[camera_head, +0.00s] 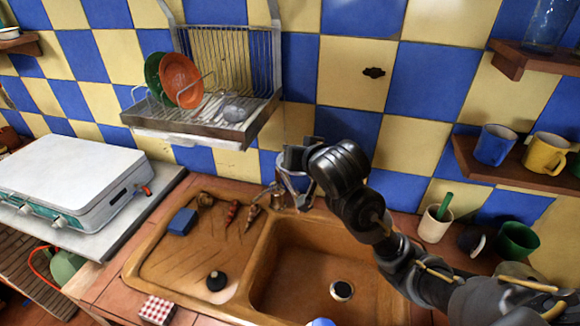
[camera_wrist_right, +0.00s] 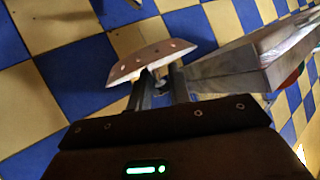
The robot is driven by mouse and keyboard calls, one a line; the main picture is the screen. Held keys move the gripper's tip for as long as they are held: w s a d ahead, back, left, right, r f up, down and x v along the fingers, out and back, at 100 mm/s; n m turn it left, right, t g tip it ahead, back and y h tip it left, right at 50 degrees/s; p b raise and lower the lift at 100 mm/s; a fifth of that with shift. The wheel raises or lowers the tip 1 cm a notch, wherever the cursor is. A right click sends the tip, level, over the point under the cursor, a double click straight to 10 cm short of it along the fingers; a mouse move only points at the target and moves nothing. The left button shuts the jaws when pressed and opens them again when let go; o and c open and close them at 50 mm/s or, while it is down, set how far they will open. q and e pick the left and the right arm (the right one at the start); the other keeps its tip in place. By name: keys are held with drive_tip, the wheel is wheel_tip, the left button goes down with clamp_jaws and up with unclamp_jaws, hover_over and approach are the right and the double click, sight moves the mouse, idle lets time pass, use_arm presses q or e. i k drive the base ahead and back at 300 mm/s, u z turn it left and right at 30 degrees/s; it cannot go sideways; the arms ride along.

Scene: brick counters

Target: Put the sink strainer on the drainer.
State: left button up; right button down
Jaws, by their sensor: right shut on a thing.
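My right gripper (camera_head: 290,178) is above the back edge of the sink, below and to the right of the drainer. In the right wrist view the gripper (camera_wrist_right: 162,84) is shut on the sink strainer (camera_wrist_right: 150,60), a pale dome-shaped piece with small holes. In the head view I cannot make out the strainer clearly at the gripper. The drainer (camera_head: 190,137) is a wire rack with a tray, fixed to the tiled wall. Its edge shows at the right of the wrist view (camera_wrist_right: 230,72), apart from the strainer. My left gripper is not in view.
The drainer holds a green plate (camera_head: 153,75), an orange plate (camera_head: 180,80) and a grey rounded item (camera_head: 235,112); its right front part looks clear. A faucet base stands behind the sink (camera_head: 310,260). A white stove (camera_head: 70,175) is left, mugs (camera_head: 495,145) on a right shelf.

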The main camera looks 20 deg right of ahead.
sight(195, 260)
drive_tip(key=z, duration=0.8)
drive_tip(key=k, duration=0.85)
drive_tip(key=u, duration=0.75)
